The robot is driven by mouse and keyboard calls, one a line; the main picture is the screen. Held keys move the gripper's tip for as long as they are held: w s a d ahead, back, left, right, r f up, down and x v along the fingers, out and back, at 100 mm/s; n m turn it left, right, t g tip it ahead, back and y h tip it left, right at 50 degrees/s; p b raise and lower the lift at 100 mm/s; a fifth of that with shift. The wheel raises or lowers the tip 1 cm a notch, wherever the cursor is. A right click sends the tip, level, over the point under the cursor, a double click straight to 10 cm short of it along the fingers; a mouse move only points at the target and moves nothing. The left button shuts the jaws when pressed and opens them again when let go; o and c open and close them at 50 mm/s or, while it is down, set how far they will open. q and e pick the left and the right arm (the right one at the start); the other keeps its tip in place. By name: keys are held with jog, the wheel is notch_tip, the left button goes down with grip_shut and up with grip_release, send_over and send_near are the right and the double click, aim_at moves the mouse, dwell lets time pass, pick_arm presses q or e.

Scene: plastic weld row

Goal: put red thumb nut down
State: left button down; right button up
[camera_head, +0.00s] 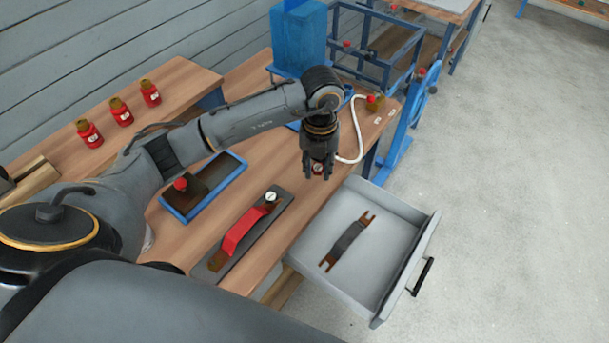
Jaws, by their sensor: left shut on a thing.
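My left gripper (318,173) points down over the right part of the wooden workbench (290,180), near its front edge. It is shut on the small red thumb nut (318,168), which shows only partly between the fingers. I cannot tell whether the nut touches the bench top. My right gripper is not in view.
A red-handled tool with a gauge (243,230) lies on a dark plate. An open drawer (390,275) holds a grey-brown part (347,242). Red bottles (121,112) stand at back left.

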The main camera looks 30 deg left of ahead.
pick_arm(q)
send_over(305, 188)
jog(key=f, duration=0.4)
jog(key=shift+s+d+f+p, duration=0.1)
jog(key=shift+d+p, duration=0.25)
jog(key=f, duration=0.1)
jog(key=f+p, duration=0.1)
jog(key=f, duration=0.1)
jog(key=shift+a, duration=0.4)
jog(key=shift+f, duration=0.55)
jog(key=shift+f, duration=0.1)
jog(key=c, duration=1.1)
grip_release()
jog(key=shift+o, duration=0.2)
jog(key=shift+r, duration=0.3)
notch_tip(305, 188, up, 12)
jog(key=b, duration=0.2)
jog(key=shift+f, duration=0.15)
